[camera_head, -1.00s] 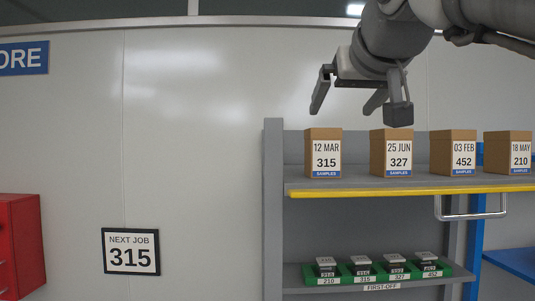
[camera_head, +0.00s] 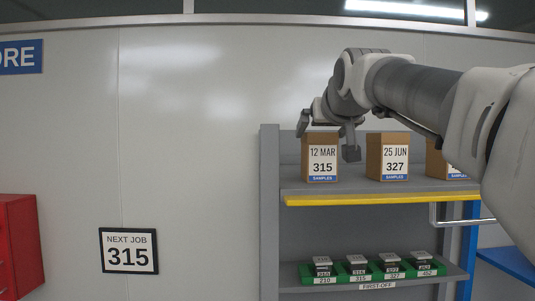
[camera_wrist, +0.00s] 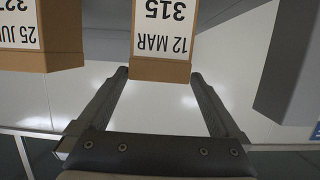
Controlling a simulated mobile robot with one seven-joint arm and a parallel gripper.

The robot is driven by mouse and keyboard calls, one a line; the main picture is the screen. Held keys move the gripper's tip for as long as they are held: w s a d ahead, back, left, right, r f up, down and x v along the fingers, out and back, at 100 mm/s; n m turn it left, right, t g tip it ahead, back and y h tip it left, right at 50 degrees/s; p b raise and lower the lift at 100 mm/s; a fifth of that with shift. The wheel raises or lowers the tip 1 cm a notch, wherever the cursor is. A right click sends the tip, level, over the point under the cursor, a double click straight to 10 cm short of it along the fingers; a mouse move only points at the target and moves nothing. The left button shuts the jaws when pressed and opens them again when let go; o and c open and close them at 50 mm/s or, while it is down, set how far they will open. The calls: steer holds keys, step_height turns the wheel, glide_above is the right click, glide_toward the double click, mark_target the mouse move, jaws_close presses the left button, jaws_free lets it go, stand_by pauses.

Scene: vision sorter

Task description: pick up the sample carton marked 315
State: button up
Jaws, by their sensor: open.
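The brown carton marked 315 (camera_head: 321,164), labelled 12 MAR, stands upright at the left end of the upper shelf (camera_head: 400,188). It also shows upside down in the wrist view (camera_wrist: 163,40), centred ahead of the fingers. My gripper (camera_head: 328,138) is open and close to the top of this carton in the head view. In the wrist view my gripper (camera_wrist: 160,75) has a finger toward each side of the carton's top end. I cannot tell whether the fingers touch it.
The carton marked 327 (camera_head: 390,165) stands to the right with a gap; my arm partly hides another carton (camera_head: 435,158) beyond it. The shelf's grey side post (camera_head: 270,210) is close on the left. A green tray (camera_head: 345,277) with several small parts sits on the lower shelf.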

steer(key=p+x, duration=0.1)
steer(key=x, duration=0.3)
steer(key=shift+w+f, duration=0.1)
steer(key=shift+f, duration=0.1)
steer(key=c, duration=1.6)
steer(key=shift+r, duration=0.1)
steer(key=shift+r, duration=0.1)
